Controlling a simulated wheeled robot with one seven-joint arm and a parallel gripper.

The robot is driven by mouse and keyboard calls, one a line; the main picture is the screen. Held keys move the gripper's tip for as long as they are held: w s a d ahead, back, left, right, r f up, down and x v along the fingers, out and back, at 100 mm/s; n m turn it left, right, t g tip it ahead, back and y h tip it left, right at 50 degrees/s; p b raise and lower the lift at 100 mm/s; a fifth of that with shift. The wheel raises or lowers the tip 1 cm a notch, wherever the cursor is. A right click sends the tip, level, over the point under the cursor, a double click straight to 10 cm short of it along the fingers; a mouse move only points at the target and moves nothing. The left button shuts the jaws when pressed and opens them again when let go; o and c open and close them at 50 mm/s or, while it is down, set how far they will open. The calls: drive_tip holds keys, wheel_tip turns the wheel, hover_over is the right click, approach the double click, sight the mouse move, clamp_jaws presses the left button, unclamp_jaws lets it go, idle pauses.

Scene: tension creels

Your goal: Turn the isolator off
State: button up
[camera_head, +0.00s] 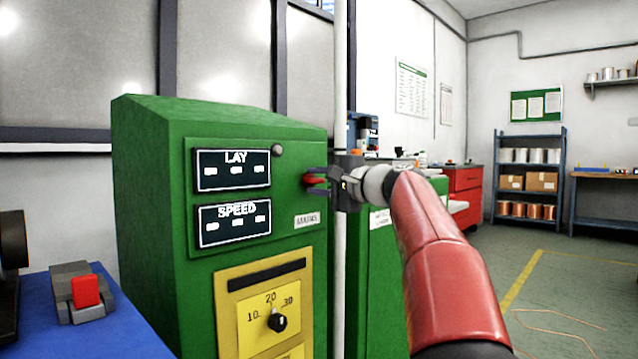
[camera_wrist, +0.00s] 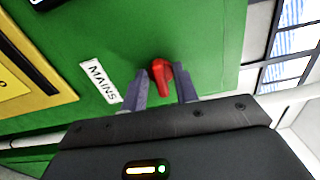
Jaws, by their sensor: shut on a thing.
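The isolator is a red handle (camera_head: 315,181) on the front of a green cabinet (camera_head: 150,190), above a label reading MAINS (camera_head: 307,220). In the wrist view the red handle (camera_wrist: 162,76) shows between the two grey fingers of my gripper (camera_wrist: 163,84), with the MAINS label (camera_wrist: 101,82) to its left. My gripper (camera_head: 318,181) reaches the cabinet front from the right and is shut on the handle. The fingers hide part of the handle in the head view. I cannot tell from its angle whether it stands at on or off.
LAY (camera_head: 232,170) and SPEED (camera_head: 234,219) displays sit left of the handle. A yellow panel (camera_head: 262,310) with a black dial is below. A pale vertical pole (camera_head: 340,90) stands close to my wrist. A blue surface (camera_head: 110,325) is at lower left. Floor at right is open.

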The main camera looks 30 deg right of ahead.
drive_tip(key=o, duration=0.6)
drive_tip(key=v, duration=0.7)
drive_tip(key=shift+s+d, duration=0.15)
drive_tip(key=shift+s, duration=0.2)
